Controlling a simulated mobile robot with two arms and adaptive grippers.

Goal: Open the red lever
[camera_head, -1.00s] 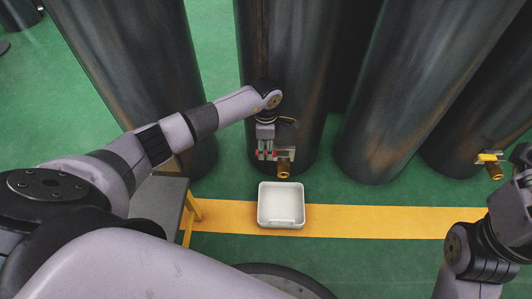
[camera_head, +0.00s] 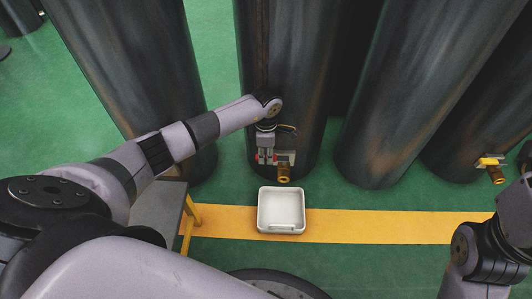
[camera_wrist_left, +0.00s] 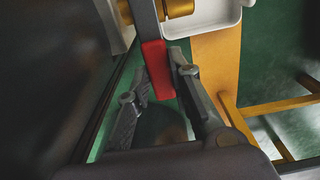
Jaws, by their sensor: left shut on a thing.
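The red lever (camera_head: 259,158) belongs to a small valve low on the dark cylinder in the middle of the head view. It also shows in the left wrist view (camera_wrist_left: 157,69), between the fingers. A brass outlet (camera_head: 284,172) points down beside it, partly seen at the top of the wrist view (camera_wrist_left: 179,7). My left gripper (camera_head: 267,158) reaches down at the valve and is shut on the red lever. The fingers hide part of the lever in the head view. Part of my right arm is at the right edge; its gripper is out of view.
A white tray (camera_head: 282,230) stands on the floor just below the brass outlet, across the yellow stripe (camera_head: 380,227). Large dark cylinders stand on both sides. A grey step with yellow legs (camera_head: 190,215) stands left of the tray.

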